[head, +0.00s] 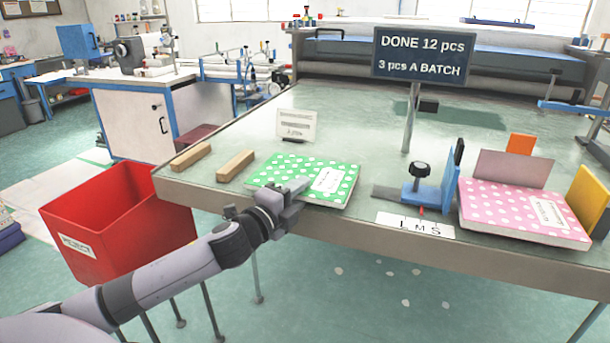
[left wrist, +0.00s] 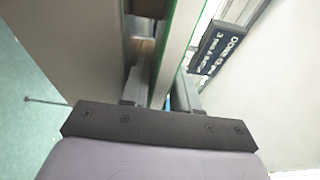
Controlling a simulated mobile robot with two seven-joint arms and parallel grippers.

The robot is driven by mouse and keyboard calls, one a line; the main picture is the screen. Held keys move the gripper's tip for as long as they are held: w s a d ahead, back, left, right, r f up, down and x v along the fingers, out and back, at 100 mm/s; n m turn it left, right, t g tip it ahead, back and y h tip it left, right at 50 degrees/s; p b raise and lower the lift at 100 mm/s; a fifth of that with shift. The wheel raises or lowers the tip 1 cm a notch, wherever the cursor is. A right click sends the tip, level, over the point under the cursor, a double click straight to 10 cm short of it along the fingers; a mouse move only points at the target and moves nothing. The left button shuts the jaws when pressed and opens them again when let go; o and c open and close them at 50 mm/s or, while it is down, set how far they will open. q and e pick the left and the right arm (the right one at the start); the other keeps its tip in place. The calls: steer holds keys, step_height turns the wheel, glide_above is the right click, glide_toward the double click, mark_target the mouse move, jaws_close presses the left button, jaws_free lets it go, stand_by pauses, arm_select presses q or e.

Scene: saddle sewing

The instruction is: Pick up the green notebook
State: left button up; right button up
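The green notebook (head: 290,175), with white dots and a white label, lies cover up at the front edge of the table. My left gripper (head: 298,187) is at its near edge, reaching in from the front. In the left wrist view the notebook's pale page edge (left wrist: 178,60) with a green cover line runs between the two fingers (left wrist: 162,92). One finger is on each side of it. Whether the fingers press on it is unclear. My right gripper is in neither view.
Two wooden blocks (head: 236,165) lie left of the notebook. A small white card (head: 296,125) stands behind it. To the right are a blue stand (head: 430,195), a sign post (head: 411,120) and a pink notebook (head: 520,210). A red bin (head: 120,225) stands left of the table (head: 370,150).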

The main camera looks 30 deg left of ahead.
arm_select(q)
jaws_close()
steer(key=shift+r, duration=0.1)
step_height(320, 180, up, 20)
steer(key=p, duration=0.4)
